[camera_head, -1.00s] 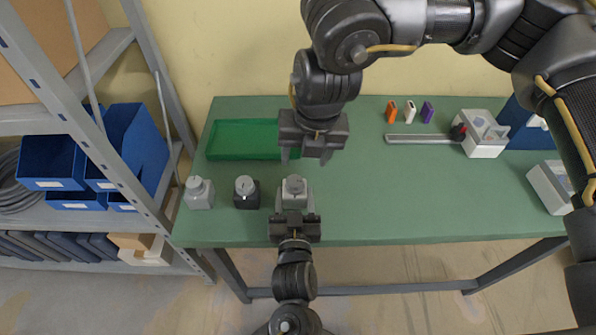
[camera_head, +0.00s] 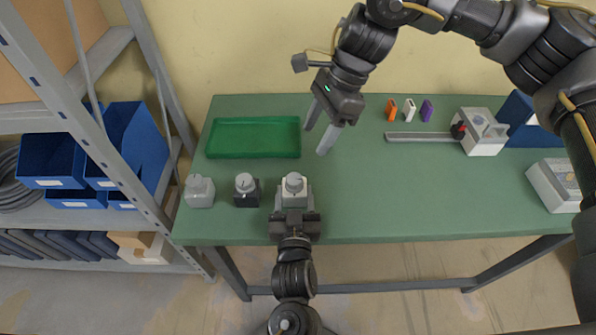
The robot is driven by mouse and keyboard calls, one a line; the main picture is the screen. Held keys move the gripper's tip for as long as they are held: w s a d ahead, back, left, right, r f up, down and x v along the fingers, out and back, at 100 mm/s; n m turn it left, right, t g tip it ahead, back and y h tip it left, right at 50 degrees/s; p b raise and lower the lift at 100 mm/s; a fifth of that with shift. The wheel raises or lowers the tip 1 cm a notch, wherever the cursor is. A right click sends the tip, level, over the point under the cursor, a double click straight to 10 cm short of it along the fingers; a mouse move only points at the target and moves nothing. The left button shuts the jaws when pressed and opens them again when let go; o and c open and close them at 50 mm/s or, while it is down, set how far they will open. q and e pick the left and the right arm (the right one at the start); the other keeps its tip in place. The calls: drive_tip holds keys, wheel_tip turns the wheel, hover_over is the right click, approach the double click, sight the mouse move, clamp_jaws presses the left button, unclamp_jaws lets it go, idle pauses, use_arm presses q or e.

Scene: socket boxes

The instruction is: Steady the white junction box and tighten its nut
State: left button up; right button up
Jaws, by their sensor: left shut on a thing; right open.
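The white junction box (camera_head: 302,199) stands upright near the table's front edge, with a round grey nut (camera_head: 294,183) on top. My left gripper (camera_head: 293,209) is shut on the box from the front side. The hold itself is partly hidden by the gripper's body. My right gripper (camera_head: 320,128) is open and empty. It is tilted, behind and slightly right of the white box, apart from the nut. Whether the nut is tight cannot be told.
A dark box (camera_head: 247,200) and a light grey box (camera_head: 200,200) stand to the left. A green tray (camera_head: 253,122) lies behind them. Orange, white and purple pieces, a metal bar (camera_head: 418,137) and a device (camera_head: 484,148) stand at the back right. The table's right middle is clear.

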sight(295, 179)
drive_tip(key=shift+n, duration=0.7)
drive_tip(key=shift+f, duration=0.1)
drive_tip(key=x, duration=1.2)
drive_tip(key=shift+c, duration=0.3)
drive_tip(key=c, duration=0.9)
